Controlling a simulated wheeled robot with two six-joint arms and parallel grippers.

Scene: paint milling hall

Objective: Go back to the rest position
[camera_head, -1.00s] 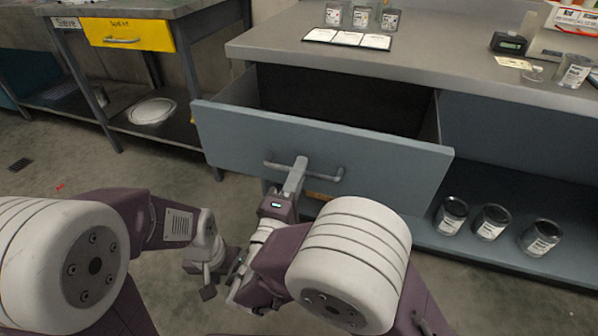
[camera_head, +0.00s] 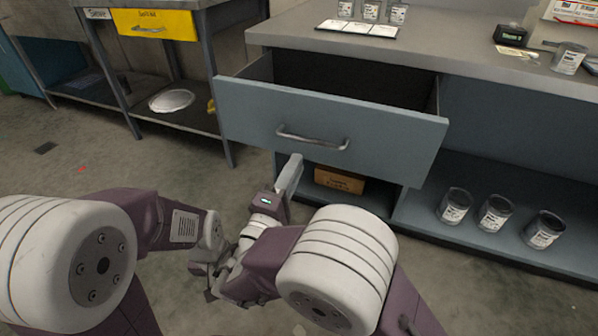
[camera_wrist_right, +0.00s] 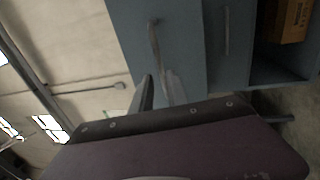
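The blue-grey drawer (camera_head: 330,125) under the bench stands pulled out, and its dark inside shows. Its bar handle (camera_head: 312,138) is free in the head view. My right gripper (camera_head: 290,174) is just below and left of the handle, apart from it and empty. In the right wrist view the fingers (camera_wrist_right: 160,92) show a gap between them, with the handle (camera_wrist_right: 154,48) beyond their tips. My left gripper (camera_head: 208,282) is low at the left of the right forearm, partly hidden by the arms; its fingers are too unclear to read.
The bench top (camera_head: 460,62) carries jars, cards and a small black device. Several labelled cans stand on the lower shelf (camera_head: 415,217), with a cardboard box (camera_head: 340,180) beneath the drawer. Floor between is clear.

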